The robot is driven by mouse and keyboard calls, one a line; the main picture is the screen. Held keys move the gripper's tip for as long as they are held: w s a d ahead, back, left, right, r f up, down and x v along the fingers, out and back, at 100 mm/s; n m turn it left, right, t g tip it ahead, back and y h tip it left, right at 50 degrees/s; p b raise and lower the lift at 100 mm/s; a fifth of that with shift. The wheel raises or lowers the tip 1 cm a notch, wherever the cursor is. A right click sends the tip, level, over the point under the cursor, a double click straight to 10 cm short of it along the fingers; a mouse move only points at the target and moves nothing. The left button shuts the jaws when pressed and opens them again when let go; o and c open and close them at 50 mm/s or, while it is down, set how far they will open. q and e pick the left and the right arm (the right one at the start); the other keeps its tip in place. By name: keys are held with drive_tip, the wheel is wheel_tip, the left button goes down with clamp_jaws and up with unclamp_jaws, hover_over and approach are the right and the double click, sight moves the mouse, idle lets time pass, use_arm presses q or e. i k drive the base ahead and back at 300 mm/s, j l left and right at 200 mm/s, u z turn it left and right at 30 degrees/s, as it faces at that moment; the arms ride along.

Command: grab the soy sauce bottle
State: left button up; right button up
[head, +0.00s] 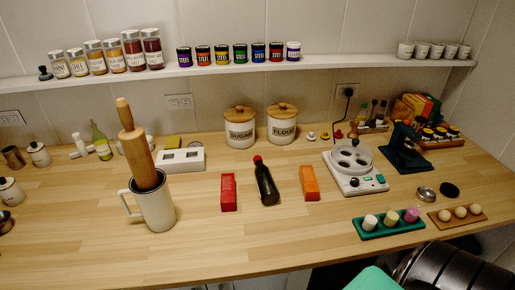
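The soy sauce bottle (265,183) is a dark bottle with a red cap. It stands upright on the wooden counter near the middle of the head view, with clear wood in front of it. Its label cannot be read. Neither of my grippers shows in this view, and nothing is touching the bottle.
A red box (228,192) stands just left of the bottle and an orange box (309,183) to its right. Sugar (239,131) and flour (282,127) canisters stand behind. A white mug (155,205) with a rolling pin is left; a white appliance (354,172) is right.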

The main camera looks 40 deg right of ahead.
sight(268, 191)
drive_tip(key=z, duration=1.2)
